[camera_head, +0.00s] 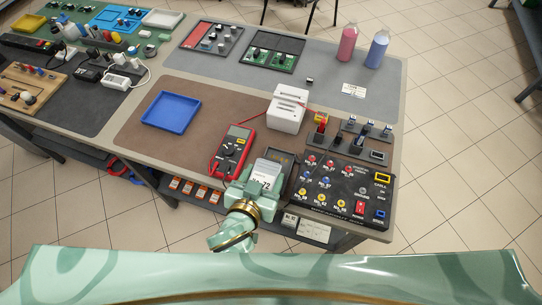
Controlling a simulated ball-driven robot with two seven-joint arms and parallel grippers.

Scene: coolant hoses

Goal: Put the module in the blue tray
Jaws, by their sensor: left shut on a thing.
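The blue tray (171,111) lies empty on the brown mat, left of the middle of the table. My left gripper (272,170) is at the table's front edge, between the red multimeter and the black control panel. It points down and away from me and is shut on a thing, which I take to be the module. The hand, marked 72, covers nearly all of it, so its shape and whether it touches the surface below cannot be told. A dark frame (291,158) shows just behind the hand. My right gripper is not in view.
A red multimeter (232,150) and a white boxy device (288,108) stand between the gripper and the tray's right side. The black panel (343,187) with knobs is at right. Pink (347,44) and blue (377,49) bottles stand behind. Brown mat around the tray is clear.

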